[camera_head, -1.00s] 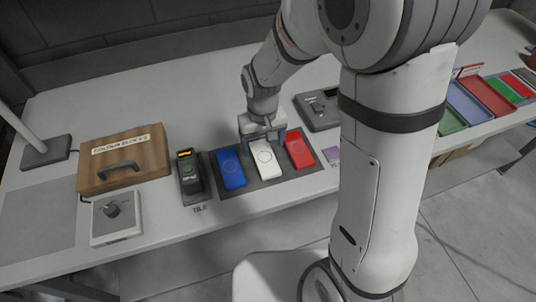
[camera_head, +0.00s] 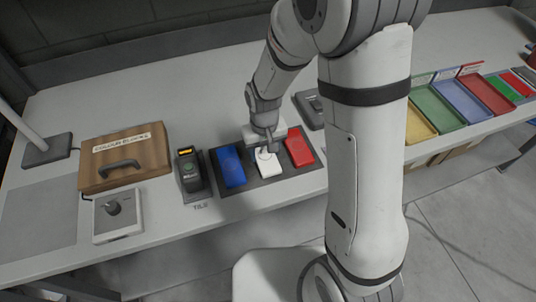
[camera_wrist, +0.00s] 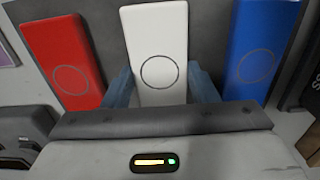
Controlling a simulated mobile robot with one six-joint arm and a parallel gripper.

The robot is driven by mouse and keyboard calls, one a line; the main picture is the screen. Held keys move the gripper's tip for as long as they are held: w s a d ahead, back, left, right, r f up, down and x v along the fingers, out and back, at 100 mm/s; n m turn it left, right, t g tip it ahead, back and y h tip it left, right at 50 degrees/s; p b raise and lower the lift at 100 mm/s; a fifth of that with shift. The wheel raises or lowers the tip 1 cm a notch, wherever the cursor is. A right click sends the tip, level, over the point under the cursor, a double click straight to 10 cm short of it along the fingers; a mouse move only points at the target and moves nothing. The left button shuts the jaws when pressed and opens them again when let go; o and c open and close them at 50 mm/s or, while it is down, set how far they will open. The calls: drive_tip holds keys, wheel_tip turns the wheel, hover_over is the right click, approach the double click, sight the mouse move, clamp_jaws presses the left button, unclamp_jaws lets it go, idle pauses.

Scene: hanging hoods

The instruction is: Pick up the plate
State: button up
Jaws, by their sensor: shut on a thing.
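The white plate (camera_head: 267,167) lies between the blue plate (camera_head: 231,167) and the red plate (camera_head: 298,148) on a dark mat (camera_head: 282,177). In the wrist view, the white plate (camera_wrist: 157,35) stands between my two blue-grey fingers, one against each long side, with the red plate (camera_wrist: 65,55) to the left and the blue plate (camera_wrist: 258,45) to the right. My gripper (camera_wrist: 160,90) is shut on the white plate. In the head view my gripper (camera_head: 266,148) covers the white plate's upper part. I cannot tell whether the plate is clear of the mat.
A dark handheld device (camera_head: 190,172) stands left of the mat, near a wooden case (camera_head: 125,157) and a white knob box (camera_head: 118,215). Another grey device (camera_head: 309,108) sits behind on the right. Coloured trays (camera_head: 436,107) line the table's right end.

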drive_tip(key=c, duration=0.5)
drive_tip(key=shift+r, duration=0.1)
